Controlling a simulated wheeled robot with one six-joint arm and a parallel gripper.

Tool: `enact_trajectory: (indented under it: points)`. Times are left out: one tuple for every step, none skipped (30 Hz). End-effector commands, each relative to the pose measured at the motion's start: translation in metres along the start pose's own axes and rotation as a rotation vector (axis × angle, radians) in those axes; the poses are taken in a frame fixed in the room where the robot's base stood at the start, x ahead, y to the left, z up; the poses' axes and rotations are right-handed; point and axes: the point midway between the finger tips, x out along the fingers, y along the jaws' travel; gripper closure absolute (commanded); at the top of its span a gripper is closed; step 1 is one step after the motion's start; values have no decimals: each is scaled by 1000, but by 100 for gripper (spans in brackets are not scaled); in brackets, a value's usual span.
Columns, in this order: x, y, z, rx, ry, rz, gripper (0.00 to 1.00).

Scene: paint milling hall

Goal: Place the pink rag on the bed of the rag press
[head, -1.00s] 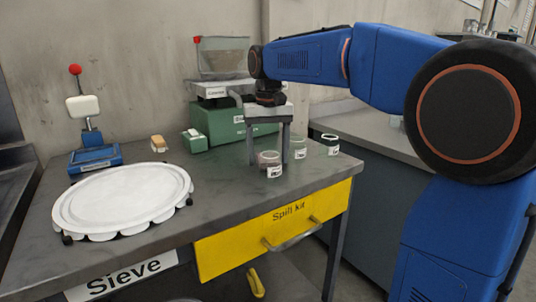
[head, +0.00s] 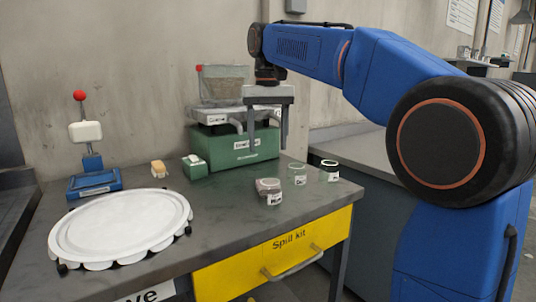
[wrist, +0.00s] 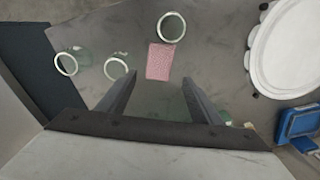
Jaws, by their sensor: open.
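The pink rag (wrist: 165,61) lies flat on the grey table in the wrist view, beside a glass jar (wrist: 171,27). In the head view the rag is mostly hidden behind this jar (head: 269,191), which shows a pinkish tint. My gripper (head: 267,140) is open and empty, above the table behind the jars. In the wrist view its fingers (wrist: 158,82) point down, with the rag just beyond and between their tips. The rag press (head: 92,160) stands at the back left, with a blue bed, a raised white pad and a red ball knob; it partly shows in the wrist view (wrist: 297,121).
Two more glass jars (head: 298,174) (head: 330,171) stand to the right. A white round sieve (head: 120,230) fills the front left. A green scale-like machine (head: 235,147) stands behind the gripper; a small green box (head: 195,167) and a yellowish block (head: 158,169) sit between it and the press.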

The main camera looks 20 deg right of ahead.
Motion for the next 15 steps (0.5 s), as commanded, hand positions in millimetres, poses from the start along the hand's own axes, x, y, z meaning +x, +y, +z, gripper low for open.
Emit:
enact_trajectory:
  points:
    - [-6, 0, 0, 0, 1, 0, 41]
    - [-11, -1, -1, 0, 2, -1, 41]
    - [-19, -2, -1, -1, 2, -1, 41]
    - [-26, -2, -1, -1, 3, -1, 41]
    - [-32, -2, 0, -1, 3, -1, 41]
    - [-39, -3, 0, -1, 2, -1, 41]
    - [-45, -3, 1, -1, 2, -1, 41]
    - [-48, -4, 1, -1, 0, 0, 41]
    - [-52, -4, 2, -1, 0, 0, 41]
    - [-53, -4, 2, -1, -1, 0, 41]
    - [-52, -4, 2, -1, -2, 0, 41]
    - [-49, -4, 3, 0, -2, 0, 41]
    - [-45, -4, 3, 0, -4, 0, 41]
    - [-41, -3, 4, 0, -4, 1, 41]
    - [-34, -3, 4, 0, -4, 1, 41]
